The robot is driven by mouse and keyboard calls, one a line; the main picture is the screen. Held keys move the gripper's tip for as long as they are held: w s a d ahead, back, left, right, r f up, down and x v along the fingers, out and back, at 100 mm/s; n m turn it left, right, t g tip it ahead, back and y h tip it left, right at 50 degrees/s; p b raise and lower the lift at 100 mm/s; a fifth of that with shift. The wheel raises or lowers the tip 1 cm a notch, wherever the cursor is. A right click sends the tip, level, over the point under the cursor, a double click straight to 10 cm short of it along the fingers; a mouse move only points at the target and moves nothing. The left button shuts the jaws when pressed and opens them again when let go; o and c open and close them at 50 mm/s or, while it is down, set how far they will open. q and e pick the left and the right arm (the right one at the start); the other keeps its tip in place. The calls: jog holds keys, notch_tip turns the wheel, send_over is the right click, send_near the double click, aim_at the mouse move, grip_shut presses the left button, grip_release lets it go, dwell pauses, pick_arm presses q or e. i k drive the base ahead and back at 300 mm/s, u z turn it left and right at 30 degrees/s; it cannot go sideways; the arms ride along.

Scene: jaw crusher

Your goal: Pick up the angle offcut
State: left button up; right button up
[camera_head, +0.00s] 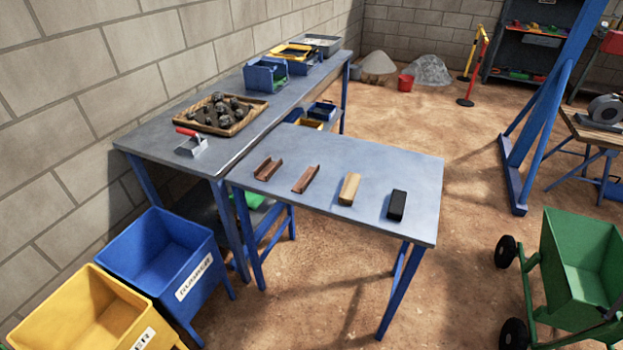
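Two rusty brown metal pieces lie on the small grey table (370,160) with blue legs. The left one (267,168) looks like a U-shaped channel with raised sides. The other brown piece (306,179), just right of it, looks like an L-shaped angle offcut, though its profile is small in view. A tan wooden block (349,189) and a black block (397,205) lie further right in the same row. The pieces are apart from one another. Neither of my grippers is in view.
A longer bench along the wall holds a wooden tray (262,103) of dark rocks, a red-handled tool (191,142) and a blue bin (265,73). Blue (160,260) and yellow (85,315) bins stand lower left. A green cart (580,265) stands right, with open floor between.

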aim_at(306, 177)
jog(key=u, duration=3.6)
jog(key=k, duration=0.55)
jog(key=z, duration=1.4)
